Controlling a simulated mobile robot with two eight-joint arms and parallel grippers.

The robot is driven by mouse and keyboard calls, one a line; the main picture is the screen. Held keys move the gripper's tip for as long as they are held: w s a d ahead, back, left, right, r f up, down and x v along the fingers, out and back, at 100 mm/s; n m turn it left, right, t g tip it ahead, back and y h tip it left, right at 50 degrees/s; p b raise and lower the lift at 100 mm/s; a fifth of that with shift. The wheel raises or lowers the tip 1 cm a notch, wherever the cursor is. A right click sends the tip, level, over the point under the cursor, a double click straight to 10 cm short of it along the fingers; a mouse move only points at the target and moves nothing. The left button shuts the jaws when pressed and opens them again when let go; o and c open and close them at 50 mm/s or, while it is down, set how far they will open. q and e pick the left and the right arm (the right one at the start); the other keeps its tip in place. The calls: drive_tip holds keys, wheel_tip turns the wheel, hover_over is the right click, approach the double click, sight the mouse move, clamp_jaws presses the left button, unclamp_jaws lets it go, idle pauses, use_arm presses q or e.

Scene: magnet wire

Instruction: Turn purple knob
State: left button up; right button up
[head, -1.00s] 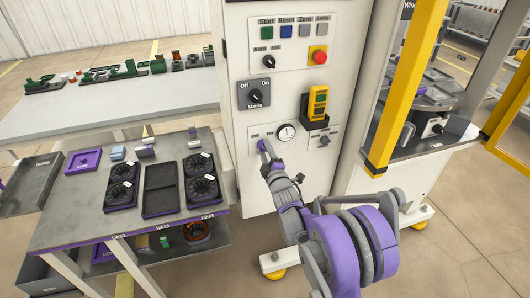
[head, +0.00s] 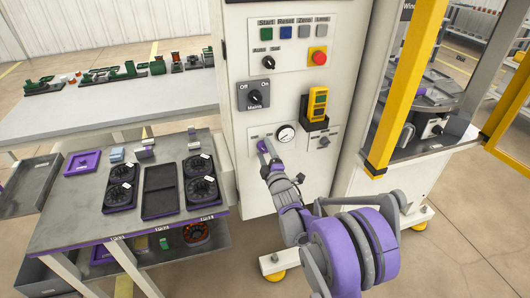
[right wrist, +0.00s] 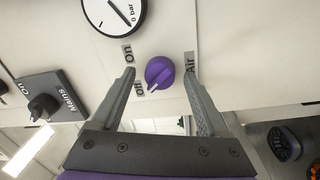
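The purple knob (right wrist: 159,73) sits on the white cabinet panel, between the labels "On", "Off" and "Air" in the right wrist view. Its pointer mark is on the side toward "Off". My right gripper (right wrist: 163,85) is open, with one finger on each side of the knob and a gap to it on both sides. My left gripper is not in view.
A round pressure gauge (head: 285,134) is close beside the gripper. The black Mains switch (head: 255,96) and a yellow handheld device (head: 317,104) are above. A table with black trays (head: 160,190) stands left of the cabinet.

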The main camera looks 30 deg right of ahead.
drive_tip(key=v, duration=1)
drive_tip(key=shift+s+a, duration=0.15)
drive_tip(key=shift+s, duration=0.25)
